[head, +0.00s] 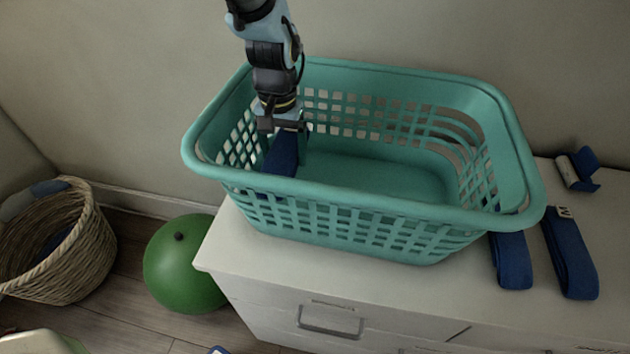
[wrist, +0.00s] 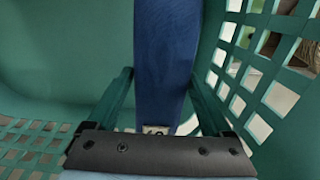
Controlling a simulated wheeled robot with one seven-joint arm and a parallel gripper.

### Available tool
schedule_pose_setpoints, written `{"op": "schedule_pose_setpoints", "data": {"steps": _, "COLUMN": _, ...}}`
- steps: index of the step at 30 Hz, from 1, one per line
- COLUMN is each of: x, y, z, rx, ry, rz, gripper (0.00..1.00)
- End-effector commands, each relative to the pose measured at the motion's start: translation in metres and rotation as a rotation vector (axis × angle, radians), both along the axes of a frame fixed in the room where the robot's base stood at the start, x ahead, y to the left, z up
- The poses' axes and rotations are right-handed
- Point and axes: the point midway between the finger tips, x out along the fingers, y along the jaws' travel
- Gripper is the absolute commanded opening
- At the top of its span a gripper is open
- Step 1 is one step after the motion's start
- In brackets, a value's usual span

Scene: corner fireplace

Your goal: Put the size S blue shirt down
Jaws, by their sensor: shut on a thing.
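A folded dark blue shirt (head: 282,153) is inside the teal laundry basket (head: 362,207), at its left end. In the wrist view the shirt (wrist: 166,60) runs as a long strip between the fingers, with a small pale label at its near end; I cannot read the size. My gripper (head: 287,140) reaches down into the basket and is shut on this shirt. It also shows in the wrist view (wrist: 160,105). I cannot tell whether the shirt touches the basket floor.
The basket stands on a white drawer cabinet (head: 232,245). Blue folded shirts lie to its right, one labelled M (head: 571,255), one partly hidden by the basket (head: 512,262). A blue roll (head: 580,170) lies behind them. A green ball (head: 183,265) and wicker basket (head: 60,250) are on the floor.

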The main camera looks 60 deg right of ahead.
Motion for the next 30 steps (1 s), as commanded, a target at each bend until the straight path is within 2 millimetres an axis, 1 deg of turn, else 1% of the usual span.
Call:
{"op": "schedule_pose_setpoints", "data": {"steps": 3, "x": 0.000, "y": 0.001, "z": -0.016, "rx": 0.004, "ry": 0.001, "rz": 0.001, "gripper": 0.19}}
{"op": "schedule_pose_setpoints", "data": {"steps": 8, "x": 0.000, "y": 0.000, "z": -0.030, "rx": 0.002, "ry": 0.002, "rz": 0.001, "gripper": 0.19}}
{"op": "schedule_pose_setpoints", "data": {"steps": 16, "x": 0.000, "y": 0.000, "z": -0.064, "rx": 0.002, "ry": 0.002, "rz": 0.000, "gripper": 0.19}}
{"op": "schedule_pose_setpoints", "data": {"steps": 19, "x": 0.000, "y": 0.000, "z": -0.070, "rx": 0.000, "ry": 0.001, "rz": 0.001, "gripper": 0.19}}
{"op": "schedule_pose_setpoints", "data": {"steps": 29, "x": 0.000, "y": 0.000, "z": -0.074, "rx": 0.000, "ry": 0.001, "rz": 0.000, "gripper": 0.19}}
{"op": "schedule_pose_setpoints", "data": {"steps": 30, "x": 0.000, "y": 0.000, "z": -0.075, "rx": 0.000, "ry": 0.001, "rz": 0.000, "gripper": 0.85}}
